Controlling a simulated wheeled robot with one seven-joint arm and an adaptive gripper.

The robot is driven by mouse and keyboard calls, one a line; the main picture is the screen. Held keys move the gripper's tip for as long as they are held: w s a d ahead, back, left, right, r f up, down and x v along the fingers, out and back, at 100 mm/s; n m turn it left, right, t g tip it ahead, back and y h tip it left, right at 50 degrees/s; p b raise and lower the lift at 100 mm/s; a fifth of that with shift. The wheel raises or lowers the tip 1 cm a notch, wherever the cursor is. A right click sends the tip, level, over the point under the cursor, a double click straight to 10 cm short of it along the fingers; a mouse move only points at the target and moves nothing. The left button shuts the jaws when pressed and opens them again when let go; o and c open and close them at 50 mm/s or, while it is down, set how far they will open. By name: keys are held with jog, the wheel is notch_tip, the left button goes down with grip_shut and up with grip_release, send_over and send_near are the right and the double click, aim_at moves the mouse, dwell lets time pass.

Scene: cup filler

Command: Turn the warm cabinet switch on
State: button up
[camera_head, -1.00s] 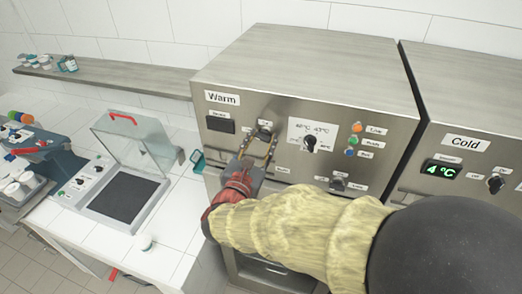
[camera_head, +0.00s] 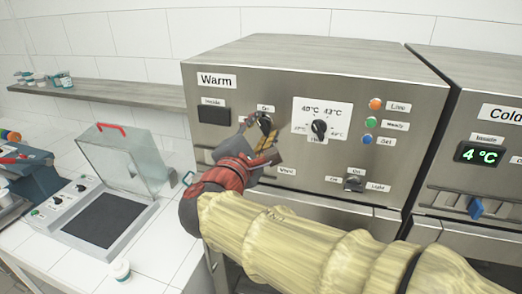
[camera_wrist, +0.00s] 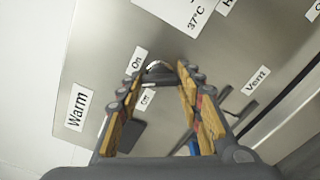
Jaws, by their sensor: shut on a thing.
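The warm cabinet (camera_head: 215,148) is a brushed-steel box labelled "Warm", with a dark display (camera_head: 214,115). Its switch (camera_head: 265,121) is a small dark knob by the "On" label, and my gripper partly hides it. My gripper (camera_head: 266,134) comes from below with its fingers at the switch. In the wrist view the switch (camera_wrist: 160,72) sits between the fingertips of my gripper (camera_wrist: 162,76), beside the "On" and "Off" labels. The gripper is shut on the switch. I cannot tell exactly which way the knob points.
A temperature dial (camera_head: 319,128), coloured lamps (camera_head: 374,122) and a light switch (camera_head: 353,184) are to the right. The cold cabinet (camera_head: 447,165) stands further right, its display reading 4 °C. A lidded device (camera_head: 98,217) is on the white counter at left, below a shelf (camera_head: 110,93).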

jog(key=m+b, duration=0.2)
jog(key=b, duration=0.1)
jog(key=m+b, duration=0.1)
jog(key=b, duration=0.3)
jog(key=shift+f+m, duration=0.35)
jog(key=shift+m, duration=0.05)
jog(key=m+b, duration=0.2)
jog(key=b, duration=0.2)
jog(key=shift+r, duration=0.2)
jog(key=shift+r+m+b, duration=0.1)
jog(key=shift+m+b, duration=0.2)
jog(key=o, duration=1.2)
jog(key=shift+c, duration=0.2)
jog(key=v, duration=1.2)
